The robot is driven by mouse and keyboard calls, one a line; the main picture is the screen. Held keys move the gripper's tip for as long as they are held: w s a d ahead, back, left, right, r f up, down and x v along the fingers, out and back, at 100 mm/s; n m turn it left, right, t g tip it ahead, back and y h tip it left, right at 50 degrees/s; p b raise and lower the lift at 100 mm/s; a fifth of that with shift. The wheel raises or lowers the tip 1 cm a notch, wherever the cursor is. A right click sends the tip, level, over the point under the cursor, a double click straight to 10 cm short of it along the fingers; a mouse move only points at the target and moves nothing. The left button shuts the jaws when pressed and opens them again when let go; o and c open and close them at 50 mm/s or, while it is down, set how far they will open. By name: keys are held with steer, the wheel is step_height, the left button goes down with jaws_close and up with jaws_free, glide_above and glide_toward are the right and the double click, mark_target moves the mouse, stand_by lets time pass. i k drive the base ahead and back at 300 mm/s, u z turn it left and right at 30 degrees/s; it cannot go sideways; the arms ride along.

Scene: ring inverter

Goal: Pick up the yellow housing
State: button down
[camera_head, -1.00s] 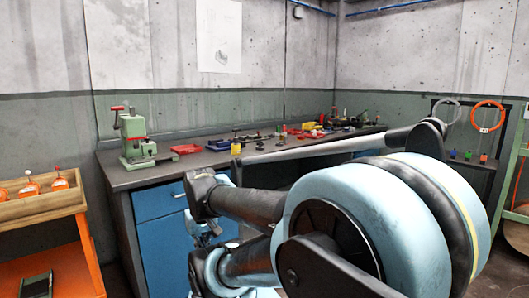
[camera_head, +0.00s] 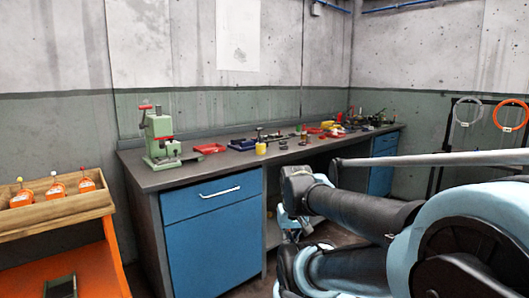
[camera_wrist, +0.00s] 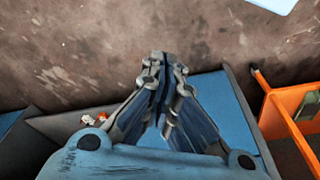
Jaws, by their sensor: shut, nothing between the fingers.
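A small yellow piece (camera_head: 261,148), which looks like the yellow housing, stands on the grey workbench (camera_head: 190,176) near its front edge. In the head view my gripper is largely hidden by my arm. In the wrist view my gripper (camera_wrist: 165,62) is shut and empty, with its fingertips together over the brown floor. It is away from the yellow piece, which I cannot make out in that view.
On the bench stand a green press (camera_head: 160,138), a red tray (camera_head: 209,148) and a blue tray (camera_head: 241,144), with several small parts farther right. A blue cabinet (camera_head: 212,230) is below. An orange cart (camera_head: 98,268) stands at left.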

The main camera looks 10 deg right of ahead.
mark_target(260, 149)
steer(key=u, duration=0.35)
steer(key=i, duration=1.3)
steer(key=z, duration=0.5)
